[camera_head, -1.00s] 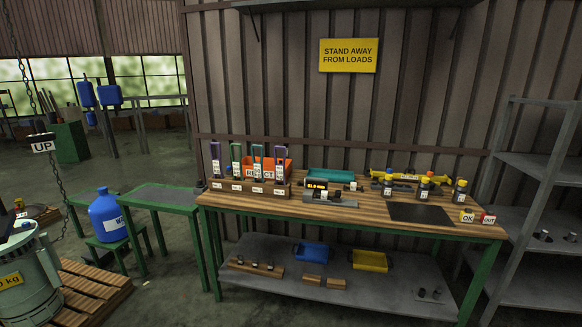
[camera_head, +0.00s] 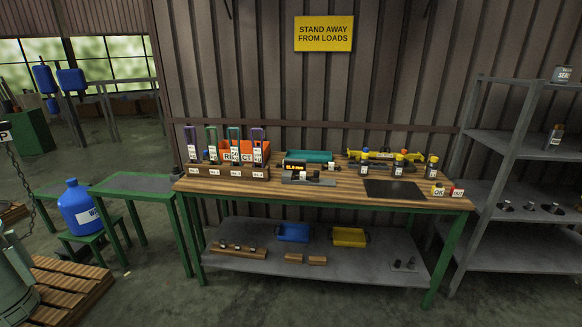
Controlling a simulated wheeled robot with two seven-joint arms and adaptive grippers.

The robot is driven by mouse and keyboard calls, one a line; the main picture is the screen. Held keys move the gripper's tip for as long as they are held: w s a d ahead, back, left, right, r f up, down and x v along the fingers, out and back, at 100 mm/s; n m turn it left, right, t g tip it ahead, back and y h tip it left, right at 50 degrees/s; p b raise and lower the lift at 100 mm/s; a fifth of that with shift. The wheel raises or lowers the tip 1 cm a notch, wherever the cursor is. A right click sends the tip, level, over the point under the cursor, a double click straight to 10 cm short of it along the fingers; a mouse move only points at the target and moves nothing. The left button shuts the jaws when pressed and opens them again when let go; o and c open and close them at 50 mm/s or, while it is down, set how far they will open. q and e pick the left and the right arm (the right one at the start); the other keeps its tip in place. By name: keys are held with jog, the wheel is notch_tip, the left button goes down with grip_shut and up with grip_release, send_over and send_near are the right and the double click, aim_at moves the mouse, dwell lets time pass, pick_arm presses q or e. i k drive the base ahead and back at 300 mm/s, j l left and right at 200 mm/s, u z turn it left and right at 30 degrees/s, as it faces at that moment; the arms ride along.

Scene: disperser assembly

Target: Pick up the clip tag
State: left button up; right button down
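Neither of my grippers is in view. No thing can be told for certain as the clip tag at this size. A wooden rack (camera_head: 222,171) on the left of the workbench (camera_head: 330,188) holds several upright coloured pieces with white labels, among them a purple one (camera_head: 191,138) and a green one (camera_head: 212,139). Small blocks marked OK (camera_head: 438,190) and OUT (camera_head: 457,193) stand at the bench's right end. A grey device with a lit display (camera_head: 295,166) stands mid-bench.
A dark mat (camera_head: 395,190) lies bare on the bench, with several yellow- or blue-capped bottles (camera_head: 398,165) behind it. A red-orange bin (camera_head: 236,148) and a teal tray (camera_head: 309,156) sit at the back. Grey shelves (camera_head: 515,143) stand right; a blue jug (camera_head: 79,207) stands left. Floor in front is clear.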

aim_at(438, 190)
jog(key=z, duration=1.3)
